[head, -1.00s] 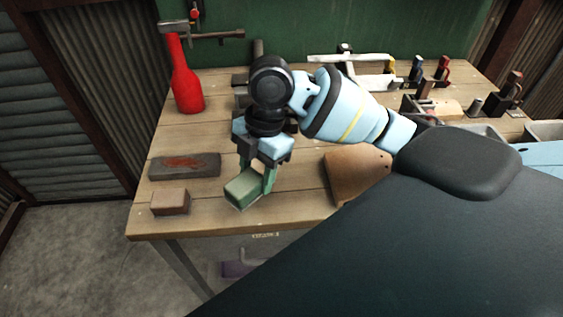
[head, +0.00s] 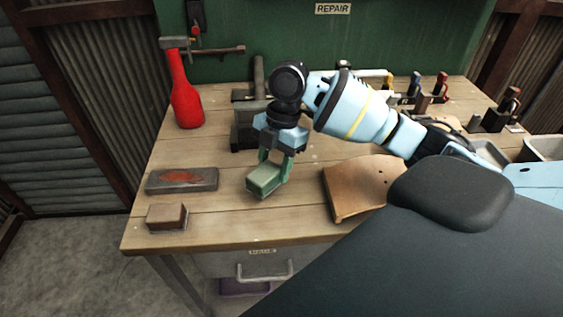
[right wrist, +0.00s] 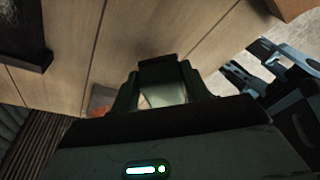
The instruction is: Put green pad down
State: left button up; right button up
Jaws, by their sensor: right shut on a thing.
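The green pad (head: 264,180) is a small pale-green block over the middle front part of the wooden bench. My right gripper (head: 274,172) is shut on it, with the fingers pointing down. In the right wrist view the pad (right wrist: 163,95) shows between the dark fingers, partly hidden by them. I cannot tell whether the pad touches the bench top. My left gripper is not in view.
A stone with a reddish patch (head: 182,180) and a brown block (head: 167,217) lie left of the pad. A tan leather piece (head: 358,187) lies to its right. A dark anvil-like block (head: 247,133) and red bottle (head: 186,98) stand behind. Bare bench (head: 225,217) lies around the pad.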

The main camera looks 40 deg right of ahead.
jog(key=shift+w+d+f, duration=0.1)
jog(key=shift+w+d, duration=0.35)
jog(key=shift+d, duration=0.25)
jog(key=shift+w+d+f, duration=0.1)
jog(key=shift+w+d, duration=0.35)
jog(key=shift+d, duration=0.25)
jog(key=shift+w+d, duration=0.45)
jog(key=shift+d, duration=0.25)
jog(key=shift+f, duration=1.75)
jog(key=shift+f, duration=0.15)
jog(key=o, duration=1.3)
jog(key=v, duration=1.2)
jog(key=shift+d, duration=0.1)
